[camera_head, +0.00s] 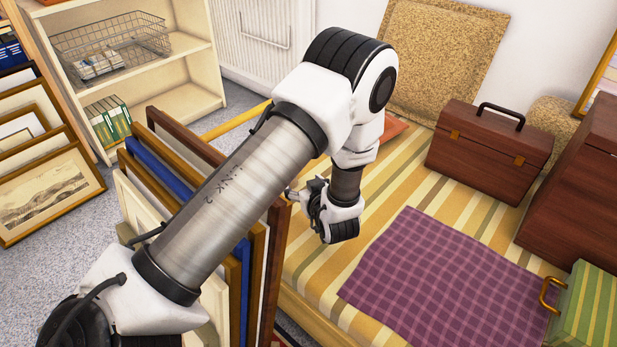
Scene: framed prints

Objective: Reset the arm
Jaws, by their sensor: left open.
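My left arm comes in from the lower left, bends at a high elbow and drops to a wrist above the left part of the striped bench cushion. My left gripper (294,194) sits at the end of this arm, small and dark, pointing left toward the upright framed prints (262,270). It is open, and I see nothing held in it. My forearm hides part of the prints, so I cannot tell whether the gripper touches them. My right gripper is not in view.
A purple checked cloth (445,285) lies on the striped cushion (405,185). A brown toolbox (487,150), a dark wooden box (575,195) and a green striped box (590,310) stand at right. A shelf (190,100) with a wire basket (110,48) stands at back left. More frames (45,195) lean at left.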

